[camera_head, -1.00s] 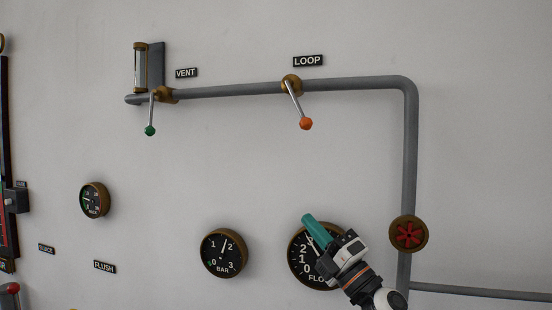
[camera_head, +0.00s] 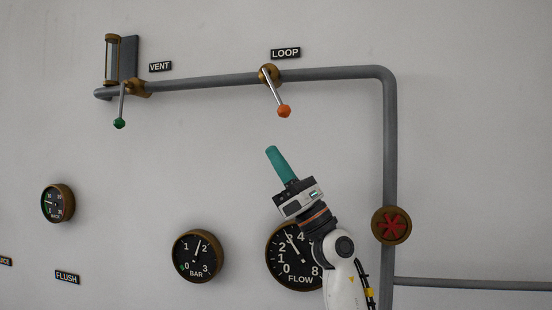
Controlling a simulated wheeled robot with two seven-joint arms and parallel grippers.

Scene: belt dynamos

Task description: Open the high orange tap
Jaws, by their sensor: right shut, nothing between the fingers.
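The high orange tap is a brass valve body (camera_head: 269,75) on the grey pipe under the LOOP label, with a silver lever slanting down and slightly right to an orange knob (camera_head: 284,111). My right gripper (camera_head: 271,150) has teal fingers that are shut and empty. It points up and slightly left, a little below the orange knob and apart from it. My left gripper does not show.
A green-knobbed lever (camera_head: 119,123) hangs from the same pipe (camera_head: 205,82) at the VENT label. The FLOW gauge (camera_head: 285,262) is partly behind my right arm. A BAR gauge (camera_head: 198,256) and a red handwheel (camera_head: 391,225) flank it. The wall around the orange knob is clear.

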